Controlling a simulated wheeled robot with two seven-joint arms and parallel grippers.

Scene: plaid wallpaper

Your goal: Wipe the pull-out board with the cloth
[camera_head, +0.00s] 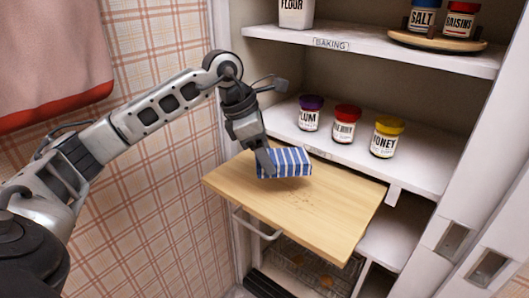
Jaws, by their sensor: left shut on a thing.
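The pull-out board (327,208) is a light wooden slab sticking out of the cupboard, with small dark crumbs on its middle. The blue-and-white striped cloth (290,161) is folded into a pad near the board's back left part. My left gripper (266,168) is shut on the cloth at its left end, and its fingers are partly hidden by the cloth. The cloth seems to be at the board's surface, but I cannot tell whether it touches. My right gripper is not in view.
Plum (310,113), red-lidded (345,124) and honey (387,137) jars stand on the shelf behind the board. A flour container (296,13) and a turntable (437,40) with salt and raisins are higher up. A metal handle (257,224) and a wire basket (310,269) are below. A cupboard door stands at right.

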